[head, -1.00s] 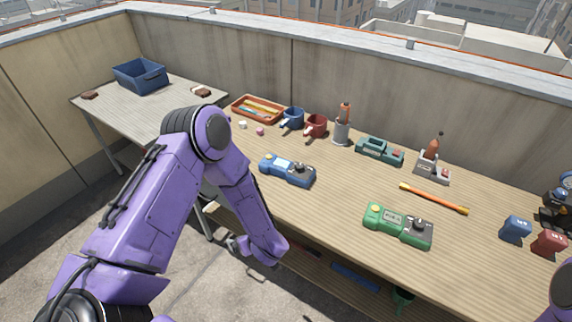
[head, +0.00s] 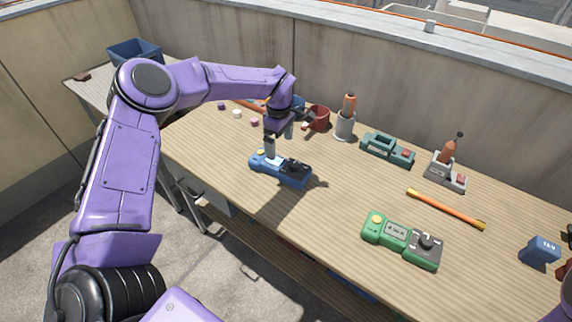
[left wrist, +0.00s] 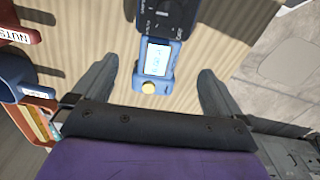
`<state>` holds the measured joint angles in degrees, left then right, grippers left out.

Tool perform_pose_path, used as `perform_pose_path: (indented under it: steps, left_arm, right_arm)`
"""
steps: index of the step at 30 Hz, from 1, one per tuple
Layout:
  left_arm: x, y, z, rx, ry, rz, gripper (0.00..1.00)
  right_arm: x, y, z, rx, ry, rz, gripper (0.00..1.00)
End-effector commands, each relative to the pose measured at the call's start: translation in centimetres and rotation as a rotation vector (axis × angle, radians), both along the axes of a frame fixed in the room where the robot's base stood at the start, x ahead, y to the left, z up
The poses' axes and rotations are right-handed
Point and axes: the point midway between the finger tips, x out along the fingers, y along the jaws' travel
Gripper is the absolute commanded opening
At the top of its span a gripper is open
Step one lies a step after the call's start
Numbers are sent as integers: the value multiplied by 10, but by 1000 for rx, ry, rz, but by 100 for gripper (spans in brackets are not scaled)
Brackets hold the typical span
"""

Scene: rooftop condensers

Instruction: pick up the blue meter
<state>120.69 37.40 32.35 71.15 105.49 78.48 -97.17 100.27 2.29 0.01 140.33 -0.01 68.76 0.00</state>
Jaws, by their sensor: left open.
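The blue meter (head: 284,174) lies on the wooden workbench in the head view. It has a pale screen, a dark dial end and a yellow button. My left gripper (head: 279,143) is above the meter, open and empty. In the left wrist view the meter (left wrist: 156,58) lies between the two spread grey fingers (left wrist: 158,82), with its yellow-button end nearest the palm and its dial end cut off at the top. I cannot tell whether the fingers touch it. My right gripper is out of view.
A green meter (head: 402,240) lies to the right on the bench (head: 340,210). An orange stick (head: 446,208), a teal device (head: 387,150) and a red cup (head: 318,118) stand or lie farther back. A blue bin (head: 133,52) sits on the far left table. Bench around the blue meter is clear.

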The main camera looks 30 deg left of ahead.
Motion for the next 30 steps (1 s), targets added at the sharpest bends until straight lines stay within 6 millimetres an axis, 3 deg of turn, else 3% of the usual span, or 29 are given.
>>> perform_pose_path:
  steps: [18, 25, 26, 30]
  left_arm:
    - [3, 0, -95, -4, 3, -5, 100]
    - [4, 0, -101, -5, 1, -4, 100]
    - [4, 0, -101, -5, 1, -4, 97]
    - [3, 0, -101, -5, 2, -4, 51]
  right_arm:
    - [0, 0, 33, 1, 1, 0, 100]
    - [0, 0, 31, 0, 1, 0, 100]
    - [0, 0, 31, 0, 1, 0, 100]
    - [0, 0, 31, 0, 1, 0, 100]
